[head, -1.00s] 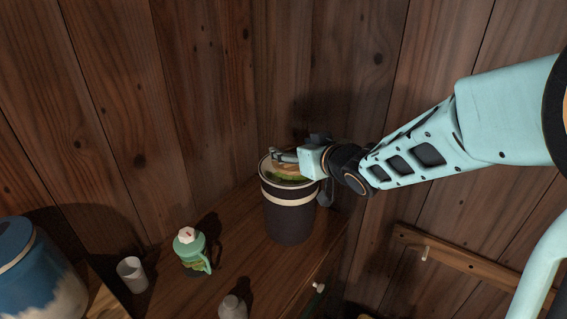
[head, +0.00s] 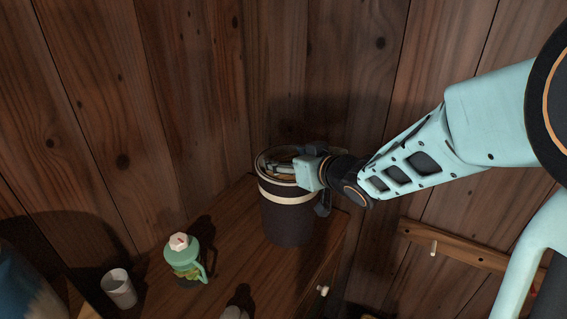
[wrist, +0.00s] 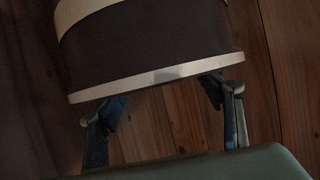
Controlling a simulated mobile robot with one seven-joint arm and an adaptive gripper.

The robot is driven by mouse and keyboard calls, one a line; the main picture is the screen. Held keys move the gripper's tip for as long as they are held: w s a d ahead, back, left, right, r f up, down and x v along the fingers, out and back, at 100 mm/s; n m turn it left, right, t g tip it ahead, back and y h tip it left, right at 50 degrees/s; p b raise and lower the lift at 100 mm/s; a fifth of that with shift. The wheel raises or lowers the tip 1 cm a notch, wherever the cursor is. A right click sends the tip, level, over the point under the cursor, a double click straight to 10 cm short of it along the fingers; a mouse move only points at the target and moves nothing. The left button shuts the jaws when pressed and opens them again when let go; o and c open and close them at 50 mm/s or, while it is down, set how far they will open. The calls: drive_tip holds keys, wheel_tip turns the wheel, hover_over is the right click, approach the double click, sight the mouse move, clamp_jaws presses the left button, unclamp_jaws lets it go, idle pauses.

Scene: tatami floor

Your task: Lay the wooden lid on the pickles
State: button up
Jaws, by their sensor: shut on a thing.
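A tall dark crock (head: 287,222) with a cream band stands upright on a brown wooden counter (head: 238,225). My gripper (head: 279,168) reaches into its mouth from the right, fingers at rim height. It is shut on the wooden lid (head: 284,178), of which only a small brown part shows inside the rim. The pickles are hidden now. In the wrist view the crock's dark side (wrist: 155,48) and pale rim (wrist: 155,80) fill the top. My two fingers (wrist: 163,103) stand apart there, their tips hidden behind the rim. The lid is not visible in that view.
A green jug with a pale knob (head: 184,260) and a white cup (head: 119,288) stand left of the crock. A grey bottle (head: 236,308) is in front. A plank wall rises close behind. A peg rail (head: 475,256) is on the right.

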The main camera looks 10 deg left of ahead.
drive_tip(key=shift+d, duration=0.1)
drive_tip(key=shift+f+b, duration=0.35)
drive_tip(key=shift+f, duration=0.25)
drive_tip(key=o, duration=0.9)
drive_tip(key=shift+c, duration=0.2)
drive_tip(key=shift+r, duration=0.15)
drive_tip(key=shift+r+p, duration=0.35)
drive_tip(key=shift+p, duration=0.05)
drive_tip(key=p+v, duration=0.7)
drive_tip(key=v, duration=0.5)
